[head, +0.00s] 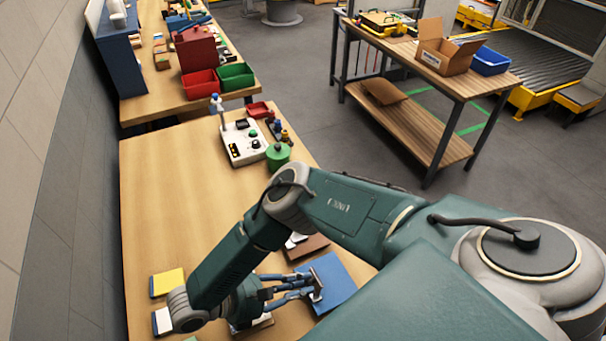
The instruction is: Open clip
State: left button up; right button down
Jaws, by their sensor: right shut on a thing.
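A flat blue board (335,287) lies on the wooden table under my arm. A small metal piece that looks like a clip (317,284) is at its left part. My right gripper (308,287) reaches in from the left of the board. Its fingers are shut on this clip, though the contact is small and partly hidden. My left gripper is not in view.
A yellow-topped pad (167,283) and a white pad (161,321) lie left of my arm. A brown block (309,246) is partly hidden behind the arm. A control box (243,142) and a green container (278,154) stand farther back. The table's middle left is clear.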

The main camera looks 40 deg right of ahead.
jog(key=shift+a+f+h, duration=0.35)
jog(key=shift+a+h, duration=0.05)
jog(key=shift+h, duration=0.3)
jog(key=shift+w+a, duration=0.1)
jog(key=shift+w, duration=0.05)
jog(key=c, duration=1.6)
grip_release()
jog(key=shift+c, duration=0.2)
notch_tip(320, 180, up, 10)
